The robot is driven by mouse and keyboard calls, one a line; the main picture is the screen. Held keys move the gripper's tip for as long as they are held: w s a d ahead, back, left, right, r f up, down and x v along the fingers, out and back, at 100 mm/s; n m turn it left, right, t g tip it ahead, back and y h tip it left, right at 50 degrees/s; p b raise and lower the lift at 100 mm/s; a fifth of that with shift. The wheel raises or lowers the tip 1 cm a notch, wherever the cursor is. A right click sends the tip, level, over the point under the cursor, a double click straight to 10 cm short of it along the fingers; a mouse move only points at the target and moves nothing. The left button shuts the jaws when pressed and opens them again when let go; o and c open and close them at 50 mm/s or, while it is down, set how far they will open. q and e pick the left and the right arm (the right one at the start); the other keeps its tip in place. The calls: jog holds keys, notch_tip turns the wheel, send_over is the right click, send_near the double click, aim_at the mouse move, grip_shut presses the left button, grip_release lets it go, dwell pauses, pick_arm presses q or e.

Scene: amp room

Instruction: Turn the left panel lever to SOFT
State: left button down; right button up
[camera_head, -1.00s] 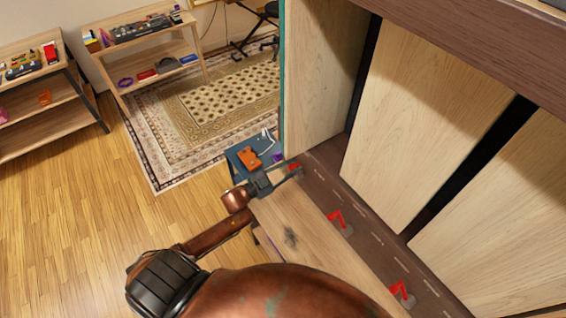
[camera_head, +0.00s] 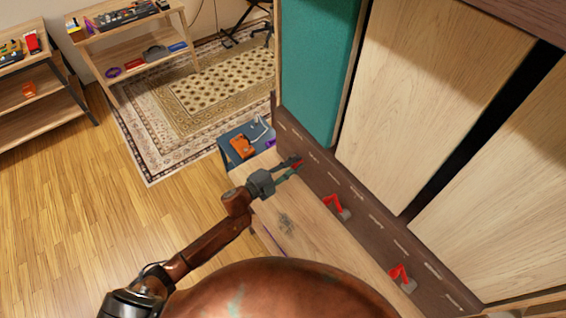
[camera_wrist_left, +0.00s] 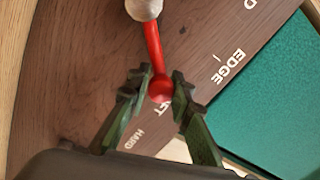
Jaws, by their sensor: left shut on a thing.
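The left panel lever (camera_head: 298,161) is red and sits at the far left end of the dark brown strip. My left gripper (camera_head: 290,168) is shut on it. In the left wrist view, the lever (camera_wrist_left: 153,45) runs from a pale round pivot (camera_wrist_left: 144,8) to a red knob between the two green fingertips (camera_wrist_left: 160,86). The knob covers part of a label ending in "FT"; "EDGE" and "HARD" are readable on either side. The left panel (camera_head: 316,60) shows a teal face. My right gripper is out of view.
Two more red levers, the middle one (camera_head: 336,204) and the right one (camera_head: 401,275), stand along the strip below pale wood panels (camera_head: 420,90). A wooden surface (camera_head: 310,232) lies in front. A blue stand (camera_head: 232,135) holding an orange item (camera_head: 242,147) is beyond the gripper.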

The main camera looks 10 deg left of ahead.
pick_arm(q)
jog(key=shift+a+f+m, duration=0.15)
jog(key=shift+m, duration=0.15)
jog(key=c, duration=1.8)
grip_release()
jog(key=shift+c, duration=0.2)
jog(key=shift+o, duration=0.5)
jog(key=v, duration=1.1)
jog(key=shift+s+a, duration=0.2)
jog(key=shift+s, duration=0.15)
